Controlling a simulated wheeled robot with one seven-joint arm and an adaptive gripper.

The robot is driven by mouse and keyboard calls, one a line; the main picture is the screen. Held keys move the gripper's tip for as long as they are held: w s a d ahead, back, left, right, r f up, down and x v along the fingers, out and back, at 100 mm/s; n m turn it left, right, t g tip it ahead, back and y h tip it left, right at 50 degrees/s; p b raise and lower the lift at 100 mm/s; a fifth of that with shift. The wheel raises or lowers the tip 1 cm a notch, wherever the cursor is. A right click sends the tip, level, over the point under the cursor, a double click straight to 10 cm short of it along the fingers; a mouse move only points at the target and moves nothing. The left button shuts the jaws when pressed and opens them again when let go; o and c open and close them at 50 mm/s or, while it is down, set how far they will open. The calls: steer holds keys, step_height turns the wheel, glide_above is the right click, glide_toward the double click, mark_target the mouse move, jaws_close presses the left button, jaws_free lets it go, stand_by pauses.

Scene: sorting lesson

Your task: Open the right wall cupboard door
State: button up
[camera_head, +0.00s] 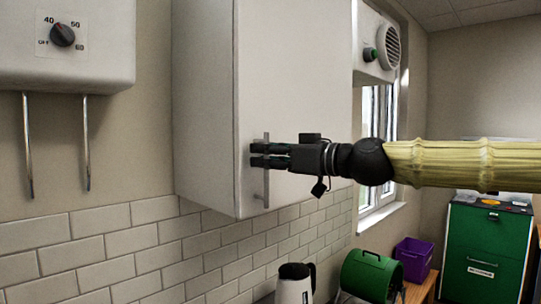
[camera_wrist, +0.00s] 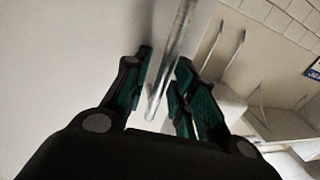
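The white wall cupboard door (camera_head: 295,80) fills the middle of the head view and looks closed. Its upright metal bar handle (camera_head: 266,188) is near the door's lower left edge. My gripper (camera_head: 254,155) reaches in from the right, level with the handle, and its fingers hide part of the bar. In the wrist view, the bar (camera_wrist: 180,30) runs between the two dark green-padded fingers of my gripper (camera_wrist: 165,62). Small gaps show on both sides of the bar, so the fingers look open around it, not clamped.
A white heater box (camera_head: 70,50) with a dial and two pipes hangs at the left. A white vented unit (camera_head: 372,55) is right of the cupboard. Below stand a kettle (camera_head: 294,285), a green drum (camera_head: 370,275), a purple bin (camera_head: 414,258) and a green cabinet (camera_head: 485,250).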

jaws_close()
